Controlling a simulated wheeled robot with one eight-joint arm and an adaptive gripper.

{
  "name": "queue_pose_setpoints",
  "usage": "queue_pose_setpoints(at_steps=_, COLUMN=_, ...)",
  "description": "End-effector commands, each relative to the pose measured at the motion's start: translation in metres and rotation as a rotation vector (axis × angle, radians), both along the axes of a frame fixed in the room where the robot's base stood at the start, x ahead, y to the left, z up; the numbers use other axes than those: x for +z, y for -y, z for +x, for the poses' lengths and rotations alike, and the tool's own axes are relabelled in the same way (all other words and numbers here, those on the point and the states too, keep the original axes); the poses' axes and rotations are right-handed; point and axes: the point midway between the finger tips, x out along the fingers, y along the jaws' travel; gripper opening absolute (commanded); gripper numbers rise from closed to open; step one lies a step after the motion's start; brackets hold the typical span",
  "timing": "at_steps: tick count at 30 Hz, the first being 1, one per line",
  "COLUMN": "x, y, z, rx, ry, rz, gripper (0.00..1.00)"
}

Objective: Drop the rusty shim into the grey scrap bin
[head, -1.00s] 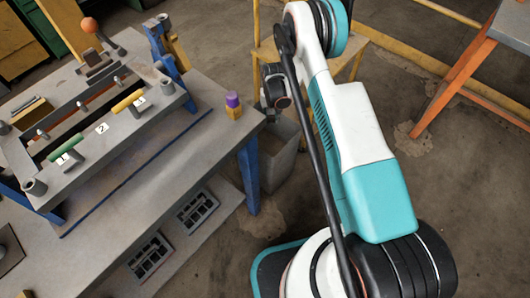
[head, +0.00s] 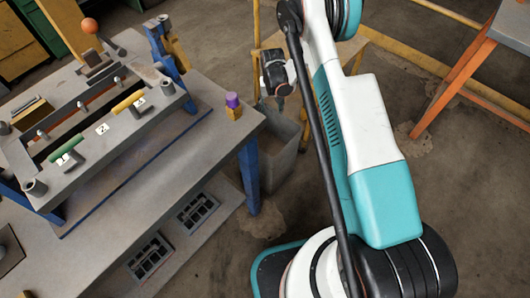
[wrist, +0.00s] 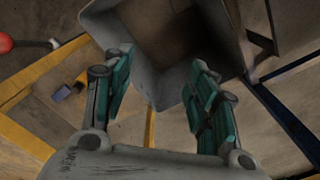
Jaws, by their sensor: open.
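The grey scrap bin (head: 284,153) stands on the floor just right of the workbench. My gripper (head: 280,101) is above the bin's far side in the head view, pointing down. In the wrist view my gripper (wrist: 162,92) is open, with its two green-padded fingers well apart and nothing visible between them. The bin (wrist: 112,24) shows beyond the fingertips there, its opening facing me and its inside dim and brownish. I cannot make out the rusty shim in either view; the bin's floor is partly cut off and dark.
The workbench (head: 190,145) bears a fixture with green (head: 65,151) and yellow (head: 127,101) handles. A purple-topped block (head: 233,106) sits near its right corner. A yellow frame stands behind the bin, and an orange-legged table (head: 462,78) is at the right. Open floor lies between.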

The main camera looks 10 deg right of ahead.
Motion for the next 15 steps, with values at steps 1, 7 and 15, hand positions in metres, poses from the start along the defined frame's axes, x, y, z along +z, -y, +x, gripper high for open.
queue_pose_setpoints(at_steps=1, x=0.011, y=0.000, z=0.000, rx=0.000, ry=0.000, rz=0.000, gripper=0.53)
queue_pose_setpoints(at_steps=7, x=0.043, y=0.000, z=0.000, rx=0.000, ry=0.000, rz=0.000, gripper=0.53)
queue_pose_setpoints(at_steps=15, x=0.059, y=0.000, z=0.000, rx=0.000, ry=0.000, rz=0.000, gripper=0.53)
